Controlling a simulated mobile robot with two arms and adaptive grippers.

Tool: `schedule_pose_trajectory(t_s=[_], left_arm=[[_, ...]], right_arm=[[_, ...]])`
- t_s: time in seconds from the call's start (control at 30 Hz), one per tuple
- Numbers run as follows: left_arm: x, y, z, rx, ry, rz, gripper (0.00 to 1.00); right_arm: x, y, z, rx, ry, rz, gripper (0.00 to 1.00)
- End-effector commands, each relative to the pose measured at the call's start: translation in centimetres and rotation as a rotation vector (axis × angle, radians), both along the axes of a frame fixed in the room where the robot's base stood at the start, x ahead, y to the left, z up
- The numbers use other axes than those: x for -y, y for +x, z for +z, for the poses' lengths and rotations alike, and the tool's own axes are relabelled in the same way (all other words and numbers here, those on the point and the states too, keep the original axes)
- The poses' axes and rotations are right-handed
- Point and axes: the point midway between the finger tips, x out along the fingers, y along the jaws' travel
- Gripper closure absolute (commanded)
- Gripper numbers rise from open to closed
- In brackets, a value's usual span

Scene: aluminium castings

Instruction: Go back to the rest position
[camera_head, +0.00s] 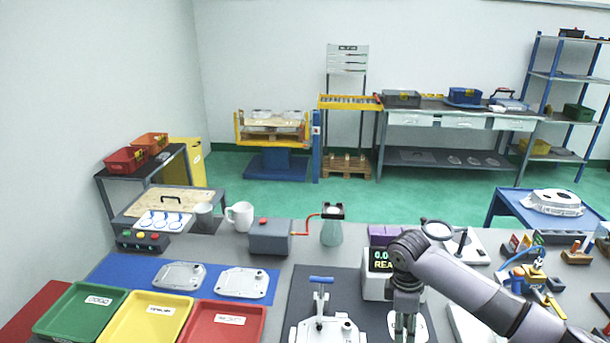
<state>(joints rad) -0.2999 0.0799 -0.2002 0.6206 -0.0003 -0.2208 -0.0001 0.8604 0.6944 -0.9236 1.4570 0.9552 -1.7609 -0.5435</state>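My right gripper (405,328) hangs pointing down at the bottom of the view, in front of the display box (376,288). A pale, casting-like part (421,328) shows partly behind it. The fingertips are small and near the bottom edge, so I cannot tell whether they are open or what is between them. My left gripper is not in view. Two aluminium castings (180,276) (242,283) lie flat on the blue mat (120,269). A clamp fixture with a blue handle (321,280) stands on the dark mat (300,290), left of the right gripper.
Green (79,313), yellow (148,318) and red (222,324) trays line the front left. A grey box (270,238), mug (241,216) and bottle (332,233) stand behind. Tools (535,283) crowd the right side. The floor beyond (300,195) is mostly clear.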

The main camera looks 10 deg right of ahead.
Motion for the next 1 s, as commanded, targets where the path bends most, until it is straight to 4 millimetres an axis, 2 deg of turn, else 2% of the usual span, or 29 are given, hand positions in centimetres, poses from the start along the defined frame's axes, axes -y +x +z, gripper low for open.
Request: schedule_pose_trajectory(t_s=[0.17, 0.3, 0.4, 0.5, 0.67, 0.8, 1.0], left_arm=[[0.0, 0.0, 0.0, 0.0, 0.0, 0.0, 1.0], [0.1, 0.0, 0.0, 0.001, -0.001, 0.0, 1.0], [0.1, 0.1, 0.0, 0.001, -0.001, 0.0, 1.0], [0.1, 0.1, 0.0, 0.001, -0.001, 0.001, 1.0], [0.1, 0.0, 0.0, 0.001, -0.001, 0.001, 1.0], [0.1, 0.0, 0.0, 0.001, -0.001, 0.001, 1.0], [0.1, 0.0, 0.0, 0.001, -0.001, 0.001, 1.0]], right_arm=[[-5.9, -3.5, -4.1, 0.028, 0.063, 0.031, 0.57], [-11.5, -7.5, -6.7, 0.089, 0.156, -0.003, 0.57], [-14.4, -10.5, -7.5, 0.134, 0.224, -0.07, 0.57], [-16.3, -13.3, -7.8, 0.18, 0.285, -0.169, 0.57], [-16.8, -17.4, -7.3, 0.249, 0.345, -0.382, 0.57], [-15.5, -20.1, -6.7, 0.297, 0.349, -0.549, 0.57], [-13.1, -22.9, -5.8, 0.343, 0.322, -0.722, 0.57]])
